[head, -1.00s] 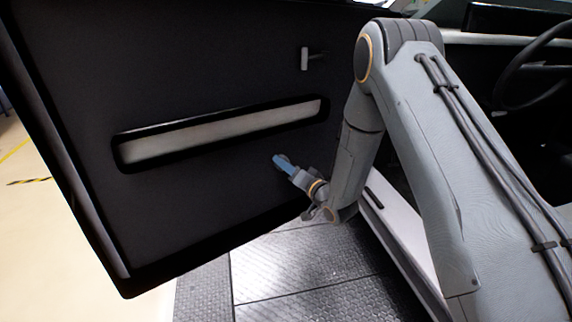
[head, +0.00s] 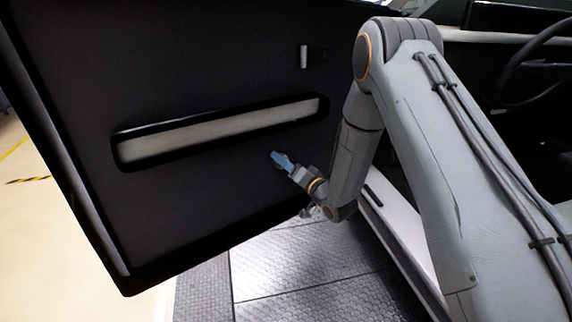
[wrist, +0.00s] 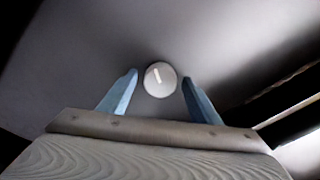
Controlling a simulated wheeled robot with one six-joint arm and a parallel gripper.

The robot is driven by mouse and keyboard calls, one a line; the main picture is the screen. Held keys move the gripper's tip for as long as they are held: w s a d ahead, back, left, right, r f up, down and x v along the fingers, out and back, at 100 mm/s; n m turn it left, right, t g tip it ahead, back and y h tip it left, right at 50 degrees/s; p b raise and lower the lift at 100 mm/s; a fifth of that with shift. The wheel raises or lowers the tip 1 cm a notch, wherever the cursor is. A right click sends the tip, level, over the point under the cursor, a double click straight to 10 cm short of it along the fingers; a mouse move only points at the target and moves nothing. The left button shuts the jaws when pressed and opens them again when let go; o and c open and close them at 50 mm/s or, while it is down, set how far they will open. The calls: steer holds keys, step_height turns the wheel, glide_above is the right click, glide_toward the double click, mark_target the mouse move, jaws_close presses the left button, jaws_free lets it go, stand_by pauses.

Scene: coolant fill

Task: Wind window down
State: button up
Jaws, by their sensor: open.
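The window winder is a round pale knob (wrist: 160,79) on the dark door panel, with a light bar-shaped mark on its face. It shows in the wrist view between and just beyond my two blue fingertips. My gripper (wrist: 159,80) is open, one finger on each side of the knob, with gaps showing on both sides. In the head view my gripper (head: 279,160) is at the door panel (head: 200,200), below the right part of the long recess. The knob is mostly hidden there behind the fingers.
A long pale armrest recess (head: 220,132) with a dark rim runs across the door above my gripper. A small door handle (head: 304,57) sits higher up. The car sill (head: 395,220) and a steering wheel (head: 530,70) are at the right. Textured floor plates (head: 300,260) lie below.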

steer(key=v, duration=0.7)
steer(key=shift+s+d+p, duration=0.25)
steer(key=shift+s+p, duration=0.05)
steer(key=shift+p, duration=0.15)
